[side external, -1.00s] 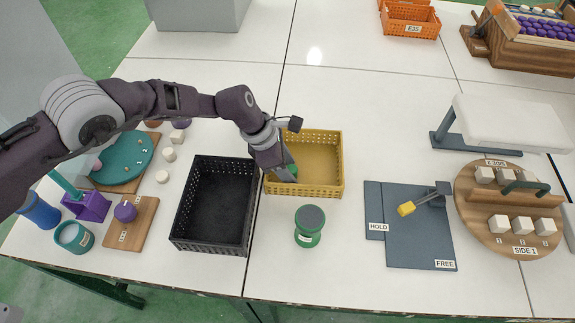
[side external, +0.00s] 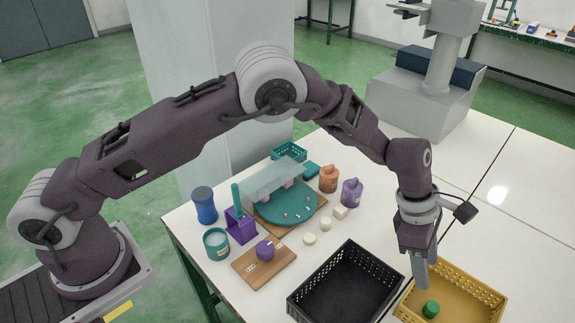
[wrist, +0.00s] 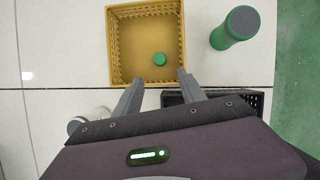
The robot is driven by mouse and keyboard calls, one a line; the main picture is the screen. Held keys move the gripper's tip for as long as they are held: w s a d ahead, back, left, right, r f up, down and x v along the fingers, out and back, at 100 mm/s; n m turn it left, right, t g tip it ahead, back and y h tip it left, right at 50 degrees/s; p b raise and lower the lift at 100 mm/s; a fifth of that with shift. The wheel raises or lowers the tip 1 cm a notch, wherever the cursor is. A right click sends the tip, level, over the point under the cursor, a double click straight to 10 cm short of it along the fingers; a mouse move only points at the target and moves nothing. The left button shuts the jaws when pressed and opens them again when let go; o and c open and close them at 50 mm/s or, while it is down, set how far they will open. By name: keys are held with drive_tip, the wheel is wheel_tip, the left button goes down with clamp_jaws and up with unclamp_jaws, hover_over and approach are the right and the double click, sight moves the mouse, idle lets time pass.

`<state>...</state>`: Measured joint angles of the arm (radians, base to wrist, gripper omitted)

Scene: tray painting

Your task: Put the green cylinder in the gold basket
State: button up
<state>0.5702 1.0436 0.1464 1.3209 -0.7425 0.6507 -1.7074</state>
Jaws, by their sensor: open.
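The green cylinder (side external: 431,309) stands inside the gold basket (side external: 478,291), on its floor. In the wrist view the small green cylinder (wrist: 159,59) shows in the lower right part of the gold basket (wrist: 113,45), apart from the walls.
A black basket (side external: 325,273) stands left of the gold one. A larger green container with a grey top (wrist: 233,28) stands beside the gold basket. A teal round board (side external: 270,212), purple knob board (side external: 266,265), blue cup (side external: 204,205) and bottles (side external: 351,193) crowd the table's left.

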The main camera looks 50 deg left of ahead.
drive_tip(key=s+a+r+m+t, duration=0.1)
drive_tip(key=s+a+r+m, duration=0.4)
drive_tip(key=a+r, duration=0.55)
drive_tip(key=s+a+r+m+t, duration=0.1)
drive_tip(key=s+a+r+m, duration=0.5)
drive_tip(key=r, duration=0.8)
drive_tip(key=s+a+m+t+y, duration=0.1)
drive_tip(key=s+a+m+y, duration=0.1)
drive_tip(key=s+a+m, duration=0.2)
drive_tip(key=s+a+m+t+y, duration=0.1)
drive_tip(key=s+a+m, duration=0.4)
drive_tip(key=s+a, duration=0.6)
drive_tip(key=s+y, duration=0.1)
drive_tip(key=s, duration=0.4)
drive_tip(key=shift+a+t+y, duration=0.3)
drive_tip(key=shift+t, duration=0.1)
